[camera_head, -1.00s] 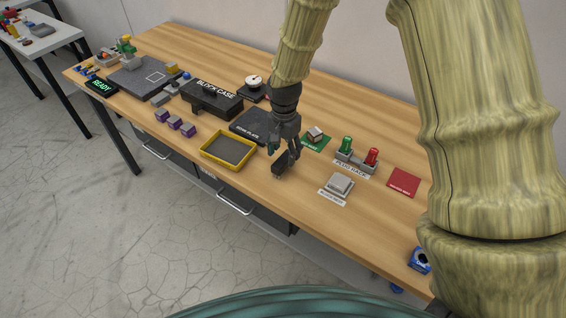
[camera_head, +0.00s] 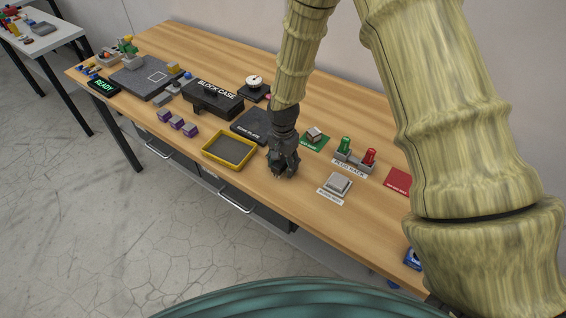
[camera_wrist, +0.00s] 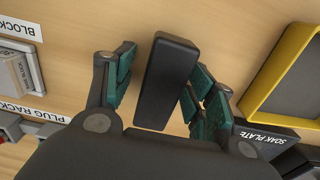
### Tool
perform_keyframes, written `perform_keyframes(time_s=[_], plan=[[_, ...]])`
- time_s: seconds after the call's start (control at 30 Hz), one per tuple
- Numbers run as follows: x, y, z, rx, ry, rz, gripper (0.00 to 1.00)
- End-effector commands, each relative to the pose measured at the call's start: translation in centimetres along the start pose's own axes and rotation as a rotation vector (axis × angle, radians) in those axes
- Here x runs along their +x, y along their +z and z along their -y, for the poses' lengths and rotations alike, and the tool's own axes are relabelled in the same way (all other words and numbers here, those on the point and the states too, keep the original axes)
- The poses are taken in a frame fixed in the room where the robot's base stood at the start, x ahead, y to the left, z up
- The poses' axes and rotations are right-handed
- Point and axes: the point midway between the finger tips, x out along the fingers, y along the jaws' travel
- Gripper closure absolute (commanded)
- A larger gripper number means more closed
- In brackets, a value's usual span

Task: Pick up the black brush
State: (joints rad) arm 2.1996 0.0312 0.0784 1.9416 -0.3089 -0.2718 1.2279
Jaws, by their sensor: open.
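The black brush (camera_wrist: 167,80) is a dark, oblong block on the wooden table, seen from above in the wrist view. It lies between the two open green-padded fingers of my gripper (camera_wrist: 160,90), close to the right finger, with a gap on the left.
A yellow-rimmed tray (camera_head: 207,151) stands just left of my gripper, and the black soak plate (camera_head: 250,126) lies behind. A grey block on a labelled pad (camera_head: 338,185) and the plug rack (camera_head: 352,160) stand to the right. The front table edge is near.

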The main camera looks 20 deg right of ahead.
Motion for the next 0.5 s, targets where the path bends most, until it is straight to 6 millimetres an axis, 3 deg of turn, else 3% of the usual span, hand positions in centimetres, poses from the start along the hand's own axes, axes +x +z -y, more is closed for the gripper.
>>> perform_keyframes(time_s=[0.2,0.5], plan=[[0.06,0.0,0.01,0.0,0.0,0.0,0.45],[0.04,0.0,0.0,0.0,0.0,0.0,0.95]])
